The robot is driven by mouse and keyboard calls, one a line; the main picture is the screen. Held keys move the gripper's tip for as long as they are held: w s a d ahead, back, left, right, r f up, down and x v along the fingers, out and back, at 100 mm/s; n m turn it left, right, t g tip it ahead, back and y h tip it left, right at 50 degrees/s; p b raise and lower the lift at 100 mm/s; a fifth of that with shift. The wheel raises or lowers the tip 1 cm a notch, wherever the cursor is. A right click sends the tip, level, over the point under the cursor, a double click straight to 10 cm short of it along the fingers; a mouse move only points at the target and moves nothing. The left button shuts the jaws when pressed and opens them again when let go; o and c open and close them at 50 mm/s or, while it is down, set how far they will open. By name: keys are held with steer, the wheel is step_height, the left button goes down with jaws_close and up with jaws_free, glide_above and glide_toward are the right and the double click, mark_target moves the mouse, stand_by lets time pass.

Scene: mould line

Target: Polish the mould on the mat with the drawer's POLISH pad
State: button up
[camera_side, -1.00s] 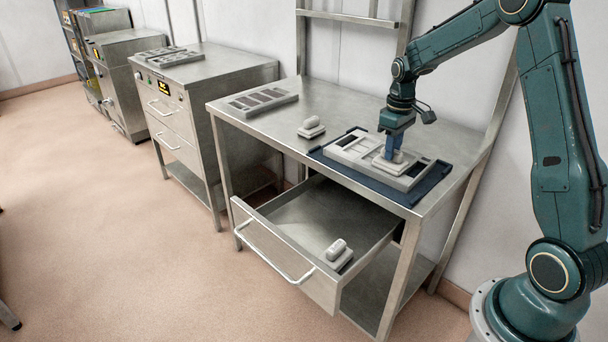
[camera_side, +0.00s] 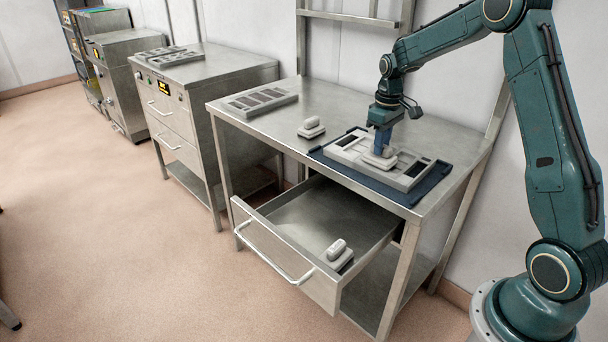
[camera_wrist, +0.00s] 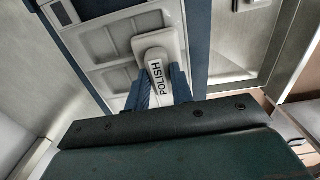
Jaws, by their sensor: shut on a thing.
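My gripper (camera_side: 381,144) is shut on the grip of the POLISH pad (camera_side: 378,161). In the wrist view the pad (camera_wrist: 140,43) shows its POLISH label between my gripper's fingers (camera_wrist: 158,85). The pad lies against the top of the grey mould (camera_side: 416,172), over its middle; I cannot tell how firmly it touches. The mould has several dark recesses and rests on the dark blue mat (camera_side: 398,194). The drawer (camera_side: 268,245) under the table is open, with another grey pad (camera_side: 338,254) near its front right corner.
A further grey pad (camera_side: 311,128) stands on the table (camera_side: 270,128) left of the mat. Another mould (camera_side: 262,101) lies at the table's far left. A steel cabinet (camera_side: 225,75) with moulds on top stands further left.

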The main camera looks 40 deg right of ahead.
steer(key=shift+w+f, duration=0.1)
steer(key=shift+w, duration=1.15)
steer(key=shift+w, duration=0.15)
steer(key=shift+w+a+f, duration=0.15)
steer(key=shift+w, duration=1.2)
steer(key=shift+w, duration=0.2)
steer(key=shift+w+a, duration=0.1)
steer(key=shift+w, duration=1.2)
steer(key=shift+s, duration=0.1)
steer(key=shift+s+r, duration=0.15)
steer(key=shift+s, duration=0.55)
steer(key=shift+s+r, duration=0.1)
steer(key=shift+s, duration=0.6)
